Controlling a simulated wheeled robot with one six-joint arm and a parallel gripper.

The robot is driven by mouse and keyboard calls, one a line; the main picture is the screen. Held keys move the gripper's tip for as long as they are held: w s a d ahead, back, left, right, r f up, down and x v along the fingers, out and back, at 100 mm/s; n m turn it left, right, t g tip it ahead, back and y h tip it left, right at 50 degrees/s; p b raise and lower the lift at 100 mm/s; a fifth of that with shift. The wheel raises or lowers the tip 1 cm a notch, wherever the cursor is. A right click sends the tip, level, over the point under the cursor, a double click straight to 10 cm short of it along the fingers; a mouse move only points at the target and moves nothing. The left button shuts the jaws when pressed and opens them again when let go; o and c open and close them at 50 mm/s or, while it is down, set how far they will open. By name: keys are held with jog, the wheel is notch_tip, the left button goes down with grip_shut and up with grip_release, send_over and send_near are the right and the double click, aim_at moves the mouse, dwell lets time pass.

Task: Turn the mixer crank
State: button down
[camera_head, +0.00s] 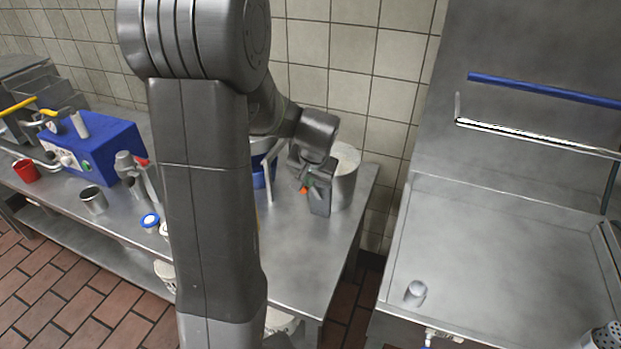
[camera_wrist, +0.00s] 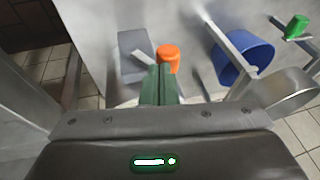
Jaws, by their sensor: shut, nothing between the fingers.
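My gripper (camera_head: 319,198) is at the right end of the steel counter, its fingers pointing down in front of a large metal pot. In the wrist view its fingers (camera_wrist: 159,88) are together with nothing between them. An orange knob (camera_wrist: 168,52) is just beyond the fingertips. It looks like the crank's handle, beside a grey bar and block (camera_wrist: 134,62). A bit of the orange knob (camera_head: 304,190) also shows beside the gripper in the head view. I cannot tell whether the fingers touch it. A blue bucket (camera_wrist: 252,52) with a grey frame is to the right; my arm partly hides the blue bucket (camera_head: 259,172) in the head view.
The metal pot (camera_head: 345,182) stands close behind my gripper, near the tiled wall. A blue machine (camera_head: 97,149), a red cup (camera_head: 26,171) and a metal cup (camera_head: 93,200) are at left. The counter (camera_head: 305,265) is clear in front. A steel sink (camera_head: 497,258) is at right.

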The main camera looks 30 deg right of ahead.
jog(key=shift+w+a+g, duration=0.2)
jog(key=shift+w+g, duration=0.05)
jog(key=shift+g, duration=0.05)
jog(key=shift+w+a+f+h+p, duration=0.1)
jog(key=shift+w+a+h+p, duration=0.1)
jog(key=shift+h+p, duration=0.2)
jog(key=shift+w+a+f+n+g+h+b, duration=0.3)
jog(key=shift+w+a+f+g+h+b, duration=0.2)
jog(key=shift+g, duration=0.3)
jog(key=w+a+f+n+g+h+b, duration=0.1)
jog(key=w+a+f+g+h+b, duration=0.1)
jog(key=b, duration=0.7)
notch_tip(320, 180, down, 2)
jog(key=w+g+h, duration=0.1)
jog(key=g+h, duration=0.1)
jog(key=g, duration=0.1)
jog(key=shift+w+a+f+h, duration=0.2)
jog(key=shift+w+a+h, duration=0.1)
jog(key=shift+w+a, duration=0.1)
jog(key=shift+b, duration=0.3)
jog(key=shift+r, duration=0.1)
